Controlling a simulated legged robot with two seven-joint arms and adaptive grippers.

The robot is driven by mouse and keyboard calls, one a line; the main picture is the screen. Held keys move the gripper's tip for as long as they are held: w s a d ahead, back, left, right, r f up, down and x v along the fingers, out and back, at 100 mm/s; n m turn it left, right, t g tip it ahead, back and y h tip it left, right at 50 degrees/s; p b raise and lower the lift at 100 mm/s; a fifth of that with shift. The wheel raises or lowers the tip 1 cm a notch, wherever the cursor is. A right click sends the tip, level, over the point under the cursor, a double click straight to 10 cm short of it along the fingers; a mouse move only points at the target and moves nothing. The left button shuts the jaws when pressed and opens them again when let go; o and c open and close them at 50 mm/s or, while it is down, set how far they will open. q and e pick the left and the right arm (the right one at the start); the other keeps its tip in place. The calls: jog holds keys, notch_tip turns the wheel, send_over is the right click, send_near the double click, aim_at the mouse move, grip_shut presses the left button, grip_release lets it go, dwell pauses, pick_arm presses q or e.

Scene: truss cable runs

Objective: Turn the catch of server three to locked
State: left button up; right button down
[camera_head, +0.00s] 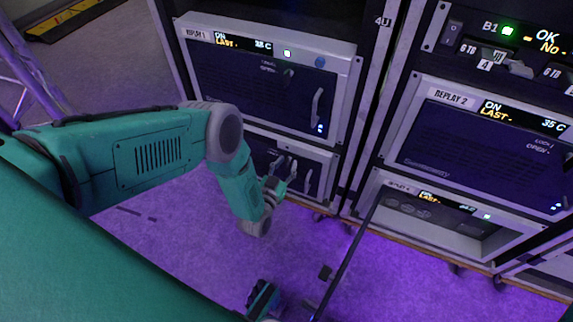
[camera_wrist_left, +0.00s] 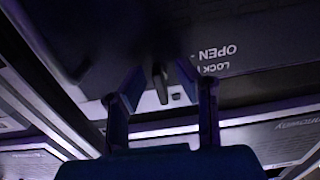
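My left gripper (camera_head: 281,172) is at the front of the lower server (camera_head: 320,158) in the left rack, under the unit marked REPLAY 1. My arm hides that server's label, so I cannot read whether it is server three. In the left wrist view a small dark catch (camera_wrist_left: 160,84) stands out between the two fingers of my left gripper (camera_wrist_left: 163,95). The fingers are apart, with a gap on both sides of the catch. The words LOCK and OPEN (camera_wrist_left: 217,60) show upside down to its right. Dark blue parts at the head view's bottom edge may be my right gripper (camera_head: 262,298).
The REPLAY 1 unit (camera_head: 260,85) with its pale handle juts out above my left gripper. REPLAY 2 (camera_head: 480,140) and an open-fronted unit (camera_head: 430,222) fill the right rack. A thin black rod (camera_head: 350,255) slants across the floor view. Purple-lit floor (camera_head: 180,255) lies before the racks.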

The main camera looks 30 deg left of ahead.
pick_arm(q)
jog(key=s, duration=1.2)
jog(key=shift+d, duration=0.35)
jog(key=s+a+r+m+g+h, duration=0.1)
jog(key=s+r+g, duration=0.3)
jog(key=s+g, duration=0.6)
jog(key=s+a+r+g, duration=0.1)
jog(key=s+r+g, duration=0.5)
jog(key=s, duration=0.6)
notch_tip(320, 180, up, 14)
jog(key=g+p, duration=0.1)
jog(key=p, duration=1.4)
jog(key=shift+w+a+f, duration=0.15)
jog(key=shift+f, duration=0.05)
jog(key=shift+w, duration=0.1)
